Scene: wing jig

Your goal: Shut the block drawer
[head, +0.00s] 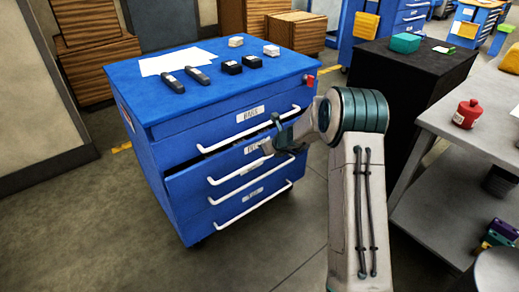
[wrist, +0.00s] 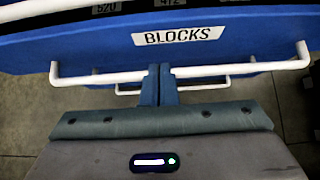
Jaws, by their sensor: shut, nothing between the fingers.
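The blue cabinet (head: 150,122) has several drawers with white bar handles. The block drawer (head: 190,185), second from the top, stands partly out, with a dark gap above its front. Its BLOCKS label (wrist: 180,36) reads clearly in the wrist view, above its white handle (wrist: 100,78). My gripper (head: 268,146) is at the right part of this drawer's front in the head view. In the wrist view its blue fingers (wrist: 159,72) are shut and empty, overlapping the middle of the handle. I cannot tell whether they touch it.
Papers (head: 178,62), dark handheld items and small boxes lie on the cabinet top. A black cabinet (head: 405,85) stands to the right, with a grey workbench (head: 440,112) holding a red container (head: 467,114). Open floor (head: 90,220) lies left and in front of the blue cabinet.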

